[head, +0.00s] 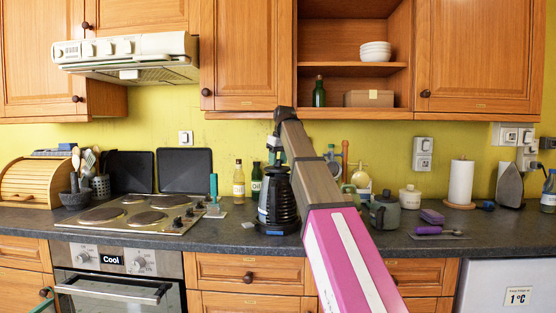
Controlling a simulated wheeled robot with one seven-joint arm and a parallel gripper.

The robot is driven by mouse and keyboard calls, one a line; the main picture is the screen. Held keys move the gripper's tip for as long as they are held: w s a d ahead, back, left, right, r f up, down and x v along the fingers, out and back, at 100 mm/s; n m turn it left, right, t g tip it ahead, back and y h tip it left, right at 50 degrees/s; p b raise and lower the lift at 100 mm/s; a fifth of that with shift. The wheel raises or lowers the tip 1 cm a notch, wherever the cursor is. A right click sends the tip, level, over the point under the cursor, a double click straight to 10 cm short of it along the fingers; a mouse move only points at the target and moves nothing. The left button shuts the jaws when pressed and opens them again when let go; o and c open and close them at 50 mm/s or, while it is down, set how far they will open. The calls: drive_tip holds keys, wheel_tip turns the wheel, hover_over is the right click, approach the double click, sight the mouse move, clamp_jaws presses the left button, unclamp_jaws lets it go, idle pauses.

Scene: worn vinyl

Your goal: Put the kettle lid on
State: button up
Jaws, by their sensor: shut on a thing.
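A black, ribbed vessel (278,210), which looks like the kettle, stands upright on the counter right of the hob. It narrows toward the top and has a bluish patch low on its left side. My arm reaches in from the lower right, and its end bends down over this vessel. My gripper (277,158) is shut at the vessel's top, directly above it. The thing in its jaws is small and dark and cannot be made out, so I cannot tell whether it touches the rim. My arm hides the counter just right of the vessel.
A dark grey-green pot (385,214) and a cream lidded jar (410,197) stand right of my arm. Bottles (239,182) stand behind and left of the vessel. A green-handled tool (214,196) stands by the hob (140,217).

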drive_tip(key=shift+x, duration=0.85)
drive_tip(key=shift+s+d, duration=0.1)
drive_tip(key=shift+s, duration=0.1)
drive_tip(key=o, duration=1)
drive_tip(key=shift+v, duration=2.25)
drive_tip(key=shift+r, duration=0.1)
